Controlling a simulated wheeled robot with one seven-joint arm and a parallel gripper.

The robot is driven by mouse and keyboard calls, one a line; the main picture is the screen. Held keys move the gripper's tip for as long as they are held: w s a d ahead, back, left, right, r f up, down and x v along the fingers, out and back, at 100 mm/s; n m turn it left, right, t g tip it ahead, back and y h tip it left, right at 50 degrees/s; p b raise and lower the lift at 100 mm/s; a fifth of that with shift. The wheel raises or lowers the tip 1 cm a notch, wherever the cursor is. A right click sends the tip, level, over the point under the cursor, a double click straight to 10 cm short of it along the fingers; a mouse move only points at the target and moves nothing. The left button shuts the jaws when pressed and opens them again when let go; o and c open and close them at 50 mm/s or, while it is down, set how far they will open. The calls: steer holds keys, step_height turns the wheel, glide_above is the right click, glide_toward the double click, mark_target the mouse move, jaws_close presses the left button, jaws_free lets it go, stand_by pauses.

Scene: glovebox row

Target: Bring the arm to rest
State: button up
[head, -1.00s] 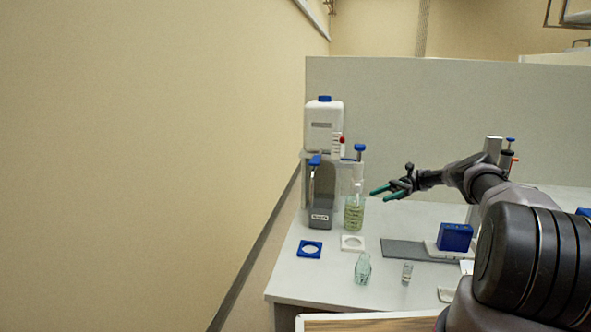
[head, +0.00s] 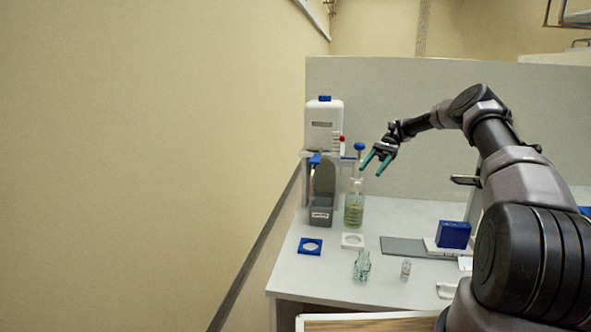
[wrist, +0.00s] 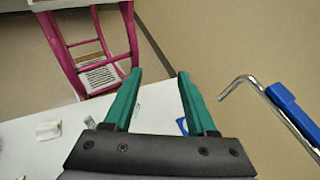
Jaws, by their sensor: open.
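My gripper (head: 375,166) is open, with two green fingers and nothing between them. In the head view it is raised above the bench, its fingers slanting down to the left, a little right of the blue-topped bottle. In the wrist view the open fingers (wrist: 160,90) point out over the bench edge. My arm bends up from the lower right and reaches left in front of the grey partition.
The white bench (head: 300,275) holds a bottle of greenish liquid (head: 354,209), a grey-and-white dispenser (head: 322,190), a blue ring plate (head: 311,246), a white one (head: 353,241), a clear glass vessel (head: 362,265), a small vial (head: 406,269) and a blue box (head: 454,235). A grey partition (head: 400,100) stands behind.

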steer(key=s+a+r+n+t+h, duration=0.35)
steer(key=s+r+t+h, duration=0.35)
steer(key=s+r, duration=1)
steer(key=s+d+r+t, duration=0.1)
steer(key=s+r+t, duration=0.2)
steer(key=s, duration=0.6)
steer(key=s+d+r+t, duration=0.2)
steer(key=s+r+t, duration=0.2)
steer(key=s+t, duration=0.3)
steer(key=shift+s+m+t, duration=0.3)
steer(key=shift+s+m, duration=0.15)
steer(key=shift+s, duration=0.4)
